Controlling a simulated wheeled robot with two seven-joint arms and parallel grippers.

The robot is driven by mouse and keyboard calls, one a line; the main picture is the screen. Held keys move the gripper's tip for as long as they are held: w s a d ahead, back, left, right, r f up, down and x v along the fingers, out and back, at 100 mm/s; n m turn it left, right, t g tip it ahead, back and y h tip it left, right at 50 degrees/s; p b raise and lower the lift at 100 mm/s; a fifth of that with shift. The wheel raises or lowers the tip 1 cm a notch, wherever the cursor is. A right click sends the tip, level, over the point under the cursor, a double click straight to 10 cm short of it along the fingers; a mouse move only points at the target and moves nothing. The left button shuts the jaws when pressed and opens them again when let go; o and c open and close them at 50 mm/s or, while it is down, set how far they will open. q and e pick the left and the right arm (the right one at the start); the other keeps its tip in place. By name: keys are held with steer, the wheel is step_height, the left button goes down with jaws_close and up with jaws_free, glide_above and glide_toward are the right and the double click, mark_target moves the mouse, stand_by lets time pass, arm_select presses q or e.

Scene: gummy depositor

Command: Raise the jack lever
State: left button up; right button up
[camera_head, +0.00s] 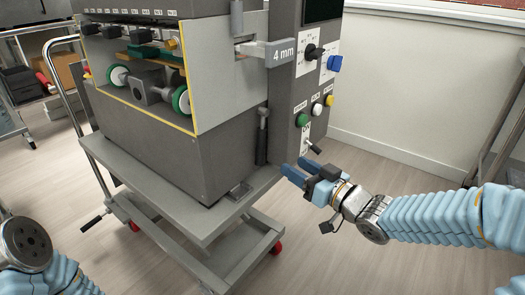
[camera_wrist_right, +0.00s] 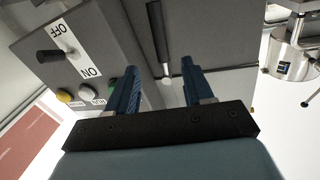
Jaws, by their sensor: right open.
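A lever with a black grip (camera_head: 262,150) hangs downward on the side of the grey machine, its grey end at the top. It seems to be the jack lever. In the right wrist view the lever (camera_wrist_right: 158,35) shows beyond the fingers, its pale end between the fingertips in the picture. My right gripper (camera_head: 295,168), with blue fingers, is open and empty, to the right of the lever and a little lower. A gap seems to separate them. In the right wrist view my right gripper (camera_wrist_right: 160,78) shows both fingers apart. My left gripper is out of view.
A control panel with coloured buttons (camera_head: 302,119) and an ON/OFF switch (camera_head: 314,148) stands just above my right gripper. The machine rests on a grey wheeled cart (camera_head: 205,232). Another cart (camera_head: 40,112) stands far left. Floor right of the machine is clear.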

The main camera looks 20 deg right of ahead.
mark_target(264, 147)
steer(key=x, duration=1.2)
steer(key=shift+w, duration=0.15)
steer(key=shift+c, duration=0.4)
jaws_close()
